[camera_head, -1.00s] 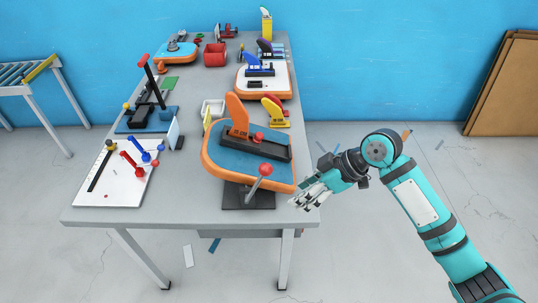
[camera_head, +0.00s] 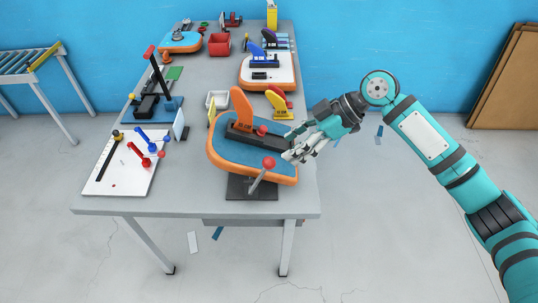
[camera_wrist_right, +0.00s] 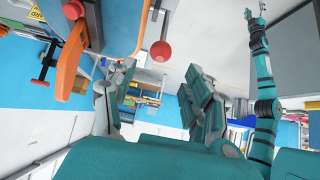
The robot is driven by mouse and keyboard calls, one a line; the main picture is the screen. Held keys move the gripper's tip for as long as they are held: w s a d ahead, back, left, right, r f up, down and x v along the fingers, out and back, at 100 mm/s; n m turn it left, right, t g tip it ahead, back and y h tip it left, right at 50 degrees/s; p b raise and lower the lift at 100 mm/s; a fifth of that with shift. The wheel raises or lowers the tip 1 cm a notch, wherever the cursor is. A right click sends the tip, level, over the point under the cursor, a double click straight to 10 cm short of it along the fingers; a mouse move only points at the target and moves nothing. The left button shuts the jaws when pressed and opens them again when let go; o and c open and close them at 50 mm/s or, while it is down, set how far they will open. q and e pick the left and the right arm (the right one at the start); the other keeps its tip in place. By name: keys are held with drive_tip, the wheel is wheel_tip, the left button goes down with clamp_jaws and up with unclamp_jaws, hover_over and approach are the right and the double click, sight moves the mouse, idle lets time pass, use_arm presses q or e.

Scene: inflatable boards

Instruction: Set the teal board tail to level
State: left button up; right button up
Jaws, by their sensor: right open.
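The teal board (camera_head: 222,151) with an orange rim sits on a dark stand (camera_head: 252,190) at the table's front right, apparently tilted. It carries an orange fin (camera_head: 240,108) in a black box (camera_head: 258,142). A lever with a red ball knob (camera_head: 269,162) rises at its front edge. My right gripper (camera_head: 288,148) is open and empty beside the board's right edge, just right of the knob. In the right wrist view the red knob (camera_wrist_right: 161,50) appears beyond the spread fingers, apart from them. My left arm (camera_wrist_right: 264,70) seems to show there; its finger state is unclear.
A yellow fin (camera_head: 277,103) stands behind the board. A white panel (camera_head: 125,170) with red and blue levers lies left. A white board with an orange rim (camera_head: 268,87) and a red bin (camera_head: 219,45) are farther back.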

sight(272, 159)
drive_tip(key=p+x, duration=0.2)
drive_tip(key=x, duration=0.6)
drive_tip(key=shift+a+f, duration=0.15)
clamp_jaws()
